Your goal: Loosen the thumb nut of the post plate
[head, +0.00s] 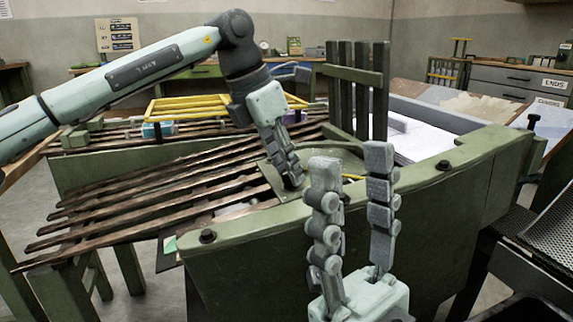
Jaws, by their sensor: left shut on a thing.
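My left gripper (291,179) reaches down from the upper left to an olive plate (268,168) at the right end of the brown slats. Its fingers are together, shut on a small dark piece at the plate, which looks like the thumb nut. The fingers hide most of this piece, so I cannot tell its turn or how far it sits off the plate. My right gripper (352,160) stands upright in the front, fingers apart and empty. It is nearer to me than the plate and covers part of the green beam.
A thick green beam (450,170) with dark bolts crosses in front. Green upright posts (361,90) stand behind the plate, with a stack of white paper (425,140) to their right. Yellow rails (190,105) lie behind the slats (130,210). A dark perforated tray (540,210) is at the right.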

